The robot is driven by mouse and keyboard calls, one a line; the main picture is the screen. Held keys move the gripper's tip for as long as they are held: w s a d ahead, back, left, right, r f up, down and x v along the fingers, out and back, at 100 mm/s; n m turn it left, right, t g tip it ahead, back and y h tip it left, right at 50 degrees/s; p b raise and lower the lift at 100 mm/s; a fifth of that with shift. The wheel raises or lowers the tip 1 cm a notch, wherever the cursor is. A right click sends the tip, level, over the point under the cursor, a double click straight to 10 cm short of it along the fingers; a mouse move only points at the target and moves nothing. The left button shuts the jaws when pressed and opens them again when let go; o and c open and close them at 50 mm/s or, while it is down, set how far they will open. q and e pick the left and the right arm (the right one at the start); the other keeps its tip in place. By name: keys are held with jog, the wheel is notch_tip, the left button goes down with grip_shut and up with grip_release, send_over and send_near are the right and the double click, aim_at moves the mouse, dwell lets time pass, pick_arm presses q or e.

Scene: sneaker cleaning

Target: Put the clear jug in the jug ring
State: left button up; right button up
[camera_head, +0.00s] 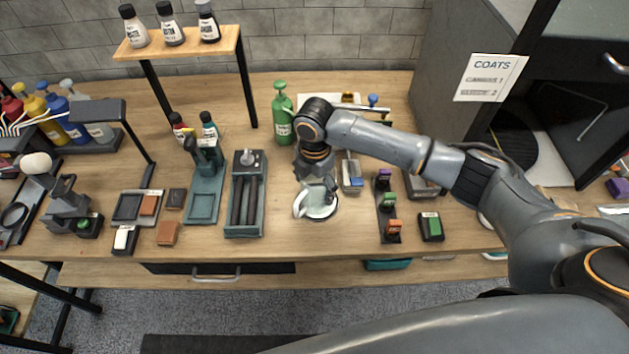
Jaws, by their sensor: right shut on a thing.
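My right gripper (318,190) points down over the middle of the table, shut on the clear jug (302,204). The jug looks pale and see-through, with its curved side or handle showing at the left of the fingers. A round, dark-edged, pale ring shape (322,217) shows right under and around the jug; this may be the jug ring. The gripper hides part of both, and I cannot tell whether the jug is seated in the ring or just above it. My left gripper is not in view.
A dark roller tray (245,197) is to the left, and a rack with coloured blocks (388,207) to the right. A wooden shelf (180,44) holds small bottles. The table's front strip is mostly clear.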

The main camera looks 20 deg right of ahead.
jog(key=o, duration=1.1)
jog(key=shift+f, duration=0.1)
notch_tip(320, 180, up, 12)
jog(key=b, duration=0.3)
